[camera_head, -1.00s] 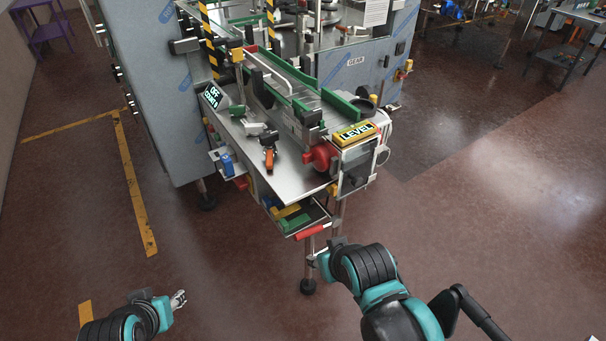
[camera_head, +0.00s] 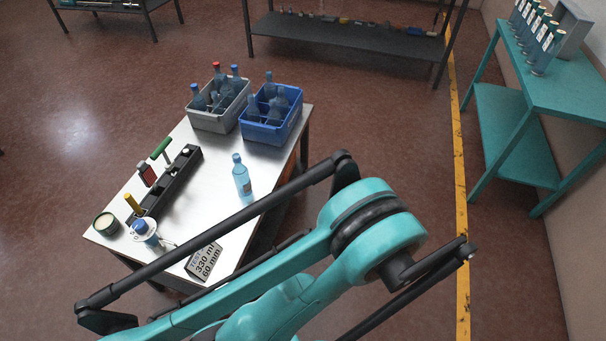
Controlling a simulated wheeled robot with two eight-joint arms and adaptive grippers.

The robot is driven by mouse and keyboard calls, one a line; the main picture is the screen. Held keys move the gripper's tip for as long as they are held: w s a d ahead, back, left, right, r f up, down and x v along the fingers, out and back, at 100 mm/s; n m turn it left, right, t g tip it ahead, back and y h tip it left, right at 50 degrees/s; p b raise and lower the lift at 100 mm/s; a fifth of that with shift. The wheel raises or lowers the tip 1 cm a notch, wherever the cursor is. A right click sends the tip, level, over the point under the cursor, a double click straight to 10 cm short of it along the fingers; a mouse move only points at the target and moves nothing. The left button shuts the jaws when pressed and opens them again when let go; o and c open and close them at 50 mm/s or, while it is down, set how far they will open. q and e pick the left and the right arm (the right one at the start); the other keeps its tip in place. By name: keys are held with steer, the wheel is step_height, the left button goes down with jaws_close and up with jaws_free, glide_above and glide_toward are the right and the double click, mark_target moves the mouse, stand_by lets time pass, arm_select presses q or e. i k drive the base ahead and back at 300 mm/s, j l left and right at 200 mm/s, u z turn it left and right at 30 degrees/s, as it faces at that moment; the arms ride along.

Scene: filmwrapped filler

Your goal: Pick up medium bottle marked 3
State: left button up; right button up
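No marking "3" is readable on any bottle. A single blue-tinted bottle (camera_head: 241,175) with a small label stands upright on the white table (camera_head: 207,195). Several bottles stand in a grey crate (camera_head: 222,121) and several more in a blue crate (camera_head: 271,133) at the table's far end. Another row of dark blue bottles (camera_head: 542,55) stands on a teal table at the upper right. My teal and black arm links cross the lower middle in front of the white table. Neither gripper shows.
On the white table are a black rail (camera_head: 172,182), a round tin (camera_head: 106,224), a blue-topped item (camera_head: 146,232) and a sign (camera_head: 204,262) reading "TEST 330 ml 60 mm". The teal table (camera_head: 570,85) stands right, a dark shelf (camera_head: 345,38) behind. Floor between them is clear.

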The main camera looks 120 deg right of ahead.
mark_target(240, 172)
steer(key=z, duration=3.4)
steer(key=i+l+u, duration=0.1)
steer(key=u, duration=0.3)
steer(key=l+u, duration=0.15)
steer(key=u, duration=0.25)
steer(key=i+l+u, duration=0.2)
steer(key=l, duration=0.55)
steer(key=i+l+u, duration=0.2)
steer(key=l, duration=0.6)
steer(key=l+u, duration=0.2)
steer(key=l, duration=1.2)
